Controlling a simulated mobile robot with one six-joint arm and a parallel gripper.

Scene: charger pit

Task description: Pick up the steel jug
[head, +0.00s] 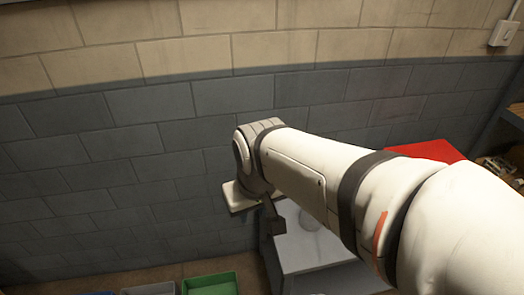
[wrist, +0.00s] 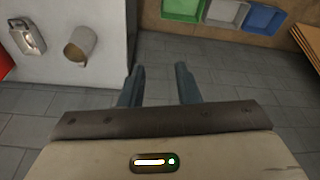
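In the wrist view, a grey open-mouthed vessel (wrist: 82,43), its inside brownish, is on the white cabinet top (wrist: 70,72); it looks like the steel jug. A shiny metal item with a handle-like loop (wrist: 27,36) is left of it, too small to identify surely. My gripper (wrist: 160,84) is open, its two dark fingers apart with only floor visible between them. The vessel is left of the fingers and not touching them. In the head view, a dark finger of my gripper (head: 273,215) shows beside the cabinet (head: 312,256); my arm hides part of the cabinet top.
Green (wrist: 183,9), grey (wrist: 226,13) and blue (wrist: 264,18) bins stand along the far side. A red surface (head: 430,151) is behind my arm. A cluttered shelf (head: 505,165) is at right. A block wall (head: 120,130) is behind. Tiled floor (wrist: 220,75) is clear.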

